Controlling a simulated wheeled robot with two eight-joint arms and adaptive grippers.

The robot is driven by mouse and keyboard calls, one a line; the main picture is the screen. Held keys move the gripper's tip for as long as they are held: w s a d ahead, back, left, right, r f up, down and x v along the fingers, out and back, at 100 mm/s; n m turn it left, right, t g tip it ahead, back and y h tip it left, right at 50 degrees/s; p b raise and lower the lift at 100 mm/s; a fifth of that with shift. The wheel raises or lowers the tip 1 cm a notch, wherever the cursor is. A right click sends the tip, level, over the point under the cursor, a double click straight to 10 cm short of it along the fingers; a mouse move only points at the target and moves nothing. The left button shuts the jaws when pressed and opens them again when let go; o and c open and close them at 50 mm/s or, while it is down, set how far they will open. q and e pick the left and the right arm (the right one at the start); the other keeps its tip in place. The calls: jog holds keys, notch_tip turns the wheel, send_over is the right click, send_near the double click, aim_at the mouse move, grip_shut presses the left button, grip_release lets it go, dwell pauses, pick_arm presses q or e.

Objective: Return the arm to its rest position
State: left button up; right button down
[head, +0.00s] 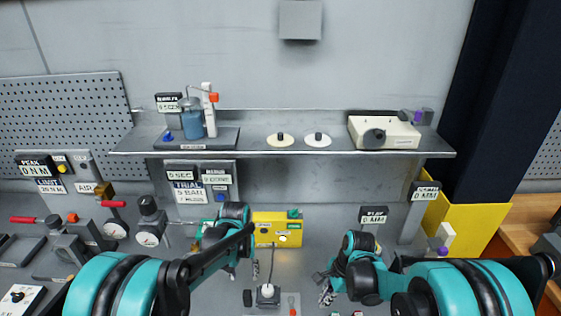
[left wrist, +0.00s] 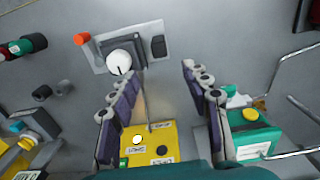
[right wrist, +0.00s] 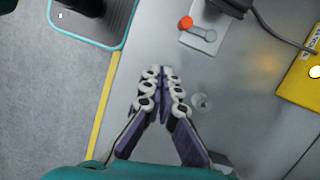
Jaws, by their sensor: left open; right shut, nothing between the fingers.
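My left gripper (head: 232,270) hangs in front of the shelf, just left of the yellow box (head: 268,232) in the head view. In the left wrist view the left gripper (left wrist: 150,92) has its fingers spread apart and nothing between them; the yellow box (left wrist: 142,158) lies below them. My right gripper (head: 326,294) is low, right of the white-knobbed device (head: 268,291). In the right wrist view the right gripper (right wrist: 161,82) has its fingertips together and empty, above bare grey surface. Both arms reach in from the bottom of the head view.
A grey shelf (head: 230,151) spans the back, holding a blue bottle (head: 192,121) and a cream box (head: 384,133). Gauges and red-handled valves stand at left. A small plate with an orange knob (right wrist: 186,23) lies ahead of the right gripper. A yellow panel (head: 470,222) stands at right.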

pick_arm(q)
jog(key=s+a+r+t+b, duration=0.3)
jog(key=s+a+t+b, duration=0.1)
jog(key=s+b, duration=0.55)
jog(key=s+a+f+t+b, duration=0.2)
jog(key=s+f+b, duration=0.4)
jog(key=s, duration=0.3)
jog(key=shift+s+a+f+t, duration=0.2)
jog(key=shift+s+f+t, duration=0.05)
jog(key=shift+t, duration=0.35)
pick_arm(e)
jog(key=s+d+n+t+h, duration=0.1)
jog(key=s+d+n+t, duration=0.1)
jog(key=s+n, duration=0.4)
jog(key=s+d+n+t+h, duration=0.1)
jog(key=s+n+t, duration=0.4)
jog(key=n, duration=0.5)
jog(key=shift+s+d+t+h, duration=0.3)
jog(key=shift+s+d+h, duration=0.1)
jog(key=shift+d, duration=0.4)
jog(key=shift+f, duration=0.1)
